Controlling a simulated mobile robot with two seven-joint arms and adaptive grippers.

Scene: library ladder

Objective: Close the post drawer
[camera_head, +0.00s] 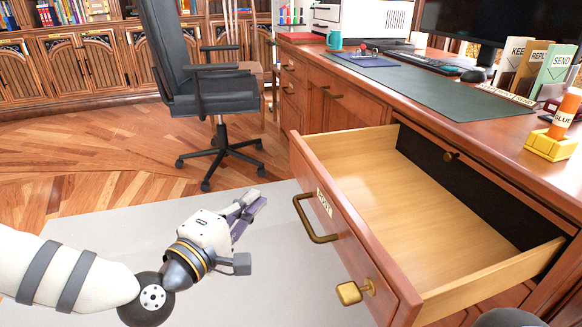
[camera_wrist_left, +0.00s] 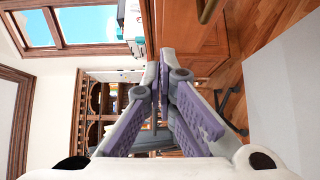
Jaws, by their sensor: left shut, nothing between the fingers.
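The post drawer (camera_head: 350,240) of the wooden desk is pulled far out and looks empty, with its pale wooden floor showing. Its front bears a small white label (camera_head: 324,202), a brass bar handle (camera_head: 316,226) and a square brass knob (camera_head: 352,292). My left gripper (camera_head: 254,203) is shut and empty, to the left of the drawer front and apart from it. In the left wrist view its fingers (camera_wrist_left: 165,76) meet at the tips, and a brass handle (camera_wrist_left: 209,9) shows on wood at the top. My right gripper is not in view.
An office chair (camera_head: 205,85) stands behind my left gripper. Pale mat (camera_head: 120,228) lies clear left of the drawer.

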